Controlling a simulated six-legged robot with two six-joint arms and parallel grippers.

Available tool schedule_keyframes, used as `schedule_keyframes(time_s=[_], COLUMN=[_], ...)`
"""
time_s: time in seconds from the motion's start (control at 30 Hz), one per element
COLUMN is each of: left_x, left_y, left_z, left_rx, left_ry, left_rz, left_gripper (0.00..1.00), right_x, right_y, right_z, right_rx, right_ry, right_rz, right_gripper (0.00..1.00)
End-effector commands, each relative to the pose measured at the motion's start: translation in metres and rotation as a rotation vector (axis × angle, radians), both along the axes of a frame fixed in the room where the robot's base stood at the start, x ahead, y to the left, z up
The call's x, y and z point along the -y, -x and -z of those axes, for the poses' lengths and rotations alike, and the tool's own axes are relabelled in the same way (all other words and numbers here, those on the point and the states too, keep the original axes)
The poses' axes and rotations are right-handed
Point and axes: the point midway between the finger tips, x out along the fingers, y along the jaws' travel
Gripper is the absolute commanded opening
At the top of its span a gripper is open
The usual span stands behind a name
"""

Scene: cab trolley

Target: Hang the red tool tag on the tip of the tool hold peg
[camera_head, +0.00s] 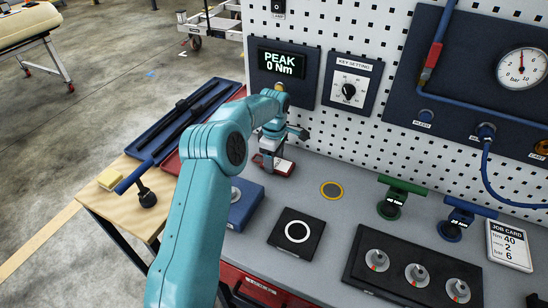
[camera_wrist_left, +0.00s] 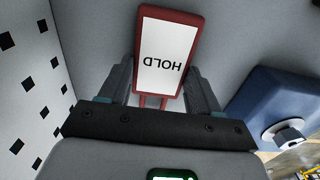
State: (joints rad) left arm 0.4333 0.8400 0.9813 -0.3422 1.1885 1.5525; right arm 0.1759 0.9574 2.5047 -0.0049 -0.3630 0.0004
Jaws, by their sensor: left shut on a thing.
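The red tool tag (camera_wrist_left: 165,48) has a white face that reads HOLD, upside down in the left wrist view. In the head view the tag (camera_head: 284,168) hangs out below my left gripper (camera_head: 269,160), over the grey bench near the pegboard. A blue block (camera_head: 246,204) stands nearby, with a silver round post (camera_wrist_left: 284,135) on it in the wrist view. I cannot tell which part is the tool hold peg. My right gripper is not in view.
The pegboard (camera_head: 385,45) holds a PEAK display (camera_head: 282,63), a key setting dial (camera_head: 348,91) and a gauge panel. A black pad with a white ring (camera_head: 297,232), green (camera_head: 391,206) and blue (camera_head: 451,228) T-handles and a black socket tray (camera_head: 370,288) occupy the bench.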

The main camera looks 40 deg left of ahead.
Motion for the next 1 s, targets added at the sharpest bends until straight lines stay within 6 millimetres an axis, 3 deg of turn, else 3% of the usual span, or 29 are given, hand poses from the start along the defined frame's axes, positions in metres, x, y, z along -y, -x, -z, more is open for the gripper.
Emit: schedule_keyframes(time_s=[0.3, 0.33, 0.4, 0.77, 0.87, 1.0], left_x=[0.000, 0.000, 0.000, 0.000, 0.000, 0.003], left_y=[0.000, 0.000, 0.000, 0.000, -0.001, -0.001], left_z=[0.006, 0.004, 0.004, -0.002, -0.016, -0.050], left_rx=[-0.001, 0.000, -0.001, 0.001, 0.003, 0.006], left_ry=[0.000, 0.000, 0.000, 0.000, -0.001, -0.001], left_rz=[0.000, 0.000, 0.000, 0.000, 0.000, 0.001], left_gripper=[0.33, 0.73, 0.88, 0.88, 0.88, 0.88], right_x=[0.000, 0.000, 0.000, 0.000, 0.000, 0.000], right_y=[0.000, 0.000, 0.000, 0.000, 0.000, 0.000], right_z=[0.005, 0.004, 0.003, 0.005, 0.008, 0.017], right_rx=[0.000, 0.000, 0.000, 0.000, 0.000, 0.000], right_ry=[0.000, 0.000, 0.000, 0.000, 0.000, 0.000], right_rz=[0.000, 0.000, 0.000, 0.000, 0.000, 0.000], right_gripper=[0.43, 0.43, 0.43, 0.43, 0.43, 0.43])
